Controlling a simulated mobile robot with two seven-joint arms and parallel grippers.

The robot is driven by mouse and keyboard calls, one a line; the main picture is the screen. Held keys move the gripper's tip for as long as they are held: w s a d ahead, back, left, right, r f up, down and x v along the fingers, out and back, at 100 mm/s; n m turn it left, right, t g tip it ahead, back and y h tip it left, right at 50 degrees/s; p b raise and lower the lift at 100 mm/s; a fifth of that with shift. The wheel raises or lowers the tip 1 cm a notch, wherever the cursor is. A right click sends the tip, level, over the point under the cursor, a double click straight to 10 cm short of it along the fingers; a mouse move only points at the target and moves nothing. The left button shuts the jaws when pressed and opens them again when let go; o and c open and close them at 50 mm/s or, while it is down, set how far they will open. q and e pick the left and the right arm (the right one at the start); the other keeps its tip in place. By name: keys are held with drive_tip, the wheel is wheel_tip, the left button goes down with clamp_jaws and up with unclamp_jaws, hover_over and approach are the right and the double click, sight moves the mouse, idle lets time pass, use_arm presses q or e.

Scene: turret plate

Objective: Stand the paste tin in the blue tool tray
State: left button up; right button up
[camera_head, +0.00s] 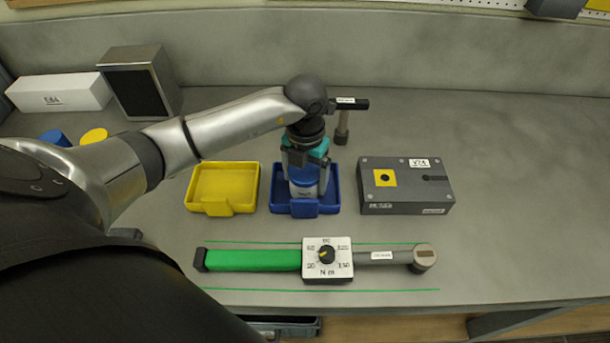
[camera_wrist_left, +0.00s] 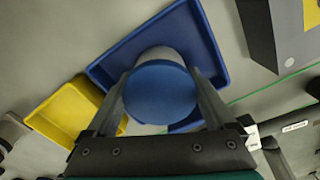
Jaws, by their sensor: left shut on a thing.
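The paste tin (camera_head: 304,185) is a small white can with a blue lid, upright in the blue tool tray (camera_head: 335,190). My left gripper (camera_head: 305,168) comes down from above and is shut on the tin near its lid. In the left wrist view the tin's blue lid (camera_wrist_left: 160,92) fills the space between the two fingers, and the blue tray (camera_wrist_left: 205,45) lies around and below it. Whether the tin's base touches the tray floor cannot be told. My right gripper is not in view.
A yellow tray (camera_head: 225,180) stands just left of the blue one. A grey box (camera_head: 405,205) stands to the right. A green-handled torque wrench (camera_head: 255,260) lies in front between green lines. A hammer-like tool (camera_head: 342,125) stands behind. The bench's right side is clear.

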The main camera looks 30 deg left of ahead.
sight(305, 170)
use_arm(q)
drive_tip(key=shift+f, duration=0.15)
drive_tip(key=o, duration=1.4)
drive_tip(key=shift+o, duration=0.2)
drive_tip(key=shift+r, duration=0.2)
wheel_tip(305, 170, up, 12)
drive_tip(key=shift+r, duration=0.1)
